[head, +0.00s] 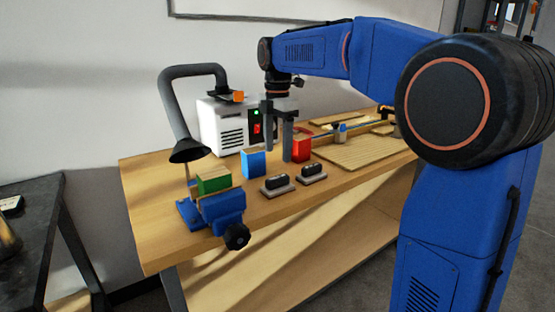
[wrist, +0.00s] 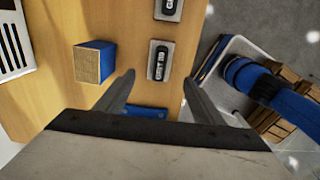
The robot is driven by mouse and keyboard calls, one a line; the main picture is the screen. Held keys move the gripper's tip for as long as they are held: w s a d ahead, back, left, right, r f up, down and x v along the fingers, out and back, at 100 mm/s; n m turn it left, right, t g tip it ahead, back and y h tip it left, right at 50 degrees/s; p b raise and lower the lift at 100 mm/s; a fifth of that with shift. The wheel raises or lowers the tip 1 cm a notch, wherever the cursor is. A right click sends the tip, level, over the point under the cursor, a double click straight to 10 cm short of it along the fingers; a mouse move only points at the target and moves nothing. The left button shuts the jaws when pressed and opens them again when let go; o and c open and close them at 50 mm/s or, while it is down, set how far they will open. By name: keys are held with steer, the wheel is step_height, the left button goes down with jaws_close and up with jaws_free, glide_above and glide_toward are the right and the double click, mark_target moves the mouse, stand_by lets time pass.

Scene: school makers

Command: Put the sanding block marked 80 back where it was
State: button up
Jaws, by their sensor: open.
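Two dark-topped sanding blocks on pale grey bases lie near the front edge of the bench. My gripper (head: 278,154) is open and empty, pointing down above the bench. In the wrist view its fingertips (wrist: 158,78) straddle the lower end of the GRIT 80 block in the picture, with the block farther below; neither finger visibly touches it.
A blue block (head: 254,163) and a red block (head: 301,149) stand behind the sanding blocks. A blue vise (head: 219,208) with a green block (head: 213,180) is at left. A white machine (head: 221,135) and a black hose (head: 176,100) stand behind. Boards (head: 345,155) lie right.

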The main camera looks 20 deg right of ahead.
steer(key=s+d+f+m+t, duration=0.1)
steer(key=s+d+f+m, duration=0.1)
steer(key=s+m, duration=0.5)
steer(key=s+d+f+m+t, duration=0.1)
steer(key=s+d+f+m, duration=0.15)
steer(key=s, duration=0.85)
steer(key=s+d+f+m+t, duration=0.2)
steer(key=s+f+m, duration=1)
steer(key=s, duration=0.3)
steer(key=shift+s+d+f+t, duration=0.25)
steer(key=shift+f+t, duration=0.15)
steer(key=shift+f, duration=0.4)
